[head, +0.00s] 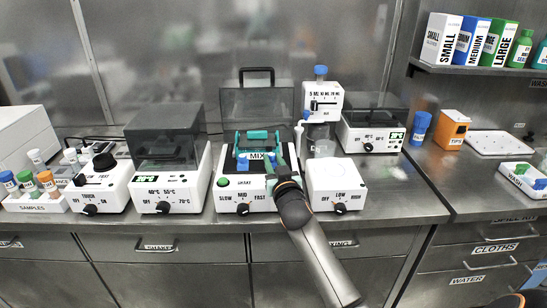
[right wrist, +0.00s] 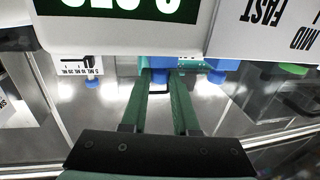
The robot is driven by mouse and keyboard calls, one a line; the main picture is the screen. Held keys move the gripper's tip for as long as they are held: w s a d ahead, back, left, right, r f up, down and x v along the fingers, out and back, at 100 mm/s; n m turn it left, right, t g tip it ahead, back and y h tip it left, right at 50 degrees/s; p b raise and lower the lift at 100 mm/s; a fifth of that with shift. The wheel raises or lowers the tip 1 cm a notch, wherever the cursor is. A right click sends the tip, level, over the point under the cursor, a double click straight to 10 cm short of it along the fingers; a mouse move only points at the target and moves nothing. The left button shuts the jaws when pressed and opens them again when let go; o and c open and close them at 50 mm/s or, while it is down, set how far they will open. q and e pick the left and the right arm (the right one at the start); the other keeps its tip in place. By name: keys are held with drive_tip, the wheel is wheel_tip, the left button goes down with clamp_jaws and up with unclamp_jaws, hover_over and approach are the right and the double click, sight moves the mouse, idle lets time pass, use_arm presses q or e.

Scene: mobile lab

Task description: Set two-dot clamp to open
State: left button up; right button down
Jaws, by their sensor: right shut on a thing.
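My right gripper (head: 273,165) reaches into the shaker's front right side. In the right wrist view its green fingers (right wrist: 160,82) close at their tips on a blue clamp part (right wrist: 158,64). Another blue part (right wrist: 219,67) is beside it. The dots are too small to make out, so I cannot tell which clamp this is or its setting. My left gripper is out of view.
A white heater (head: 180,190) with a dark lid stands left of the shaker; a LOW-labelled device (head: 333,190) stands close on the right. A sample rack (head: 35,203) is at far left. An orange tips box (head: 453,130) and a wash tray (head: 525,178) are at right.

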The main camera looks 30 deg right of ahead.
drive_tip(key=shift+s+a, duration=0.25)
drive_tip(key=shift+s, duration=0.15)
drive_tip(key=shift+w+f, duration=0.1)
drive_tip(key=c, duration=0.7)
unclamp_jaws()
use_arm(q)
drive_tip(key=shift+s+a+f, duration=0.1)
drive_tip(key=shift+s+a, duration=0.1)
use_arm(e)
drive_tip(key=shift+o, duration=0.2)
drive_tip(key=shift+s, duration=0.2)
drive_tip(key=shift+s+a, duration=0.15)
drive_tip(key=shift+s, duration=0.15)
drive_tip(key=v, duration=1.1)
drive_tip(key=shift+s, duration=0.3)
drive_tip(key=shift+a, duration=0.1)
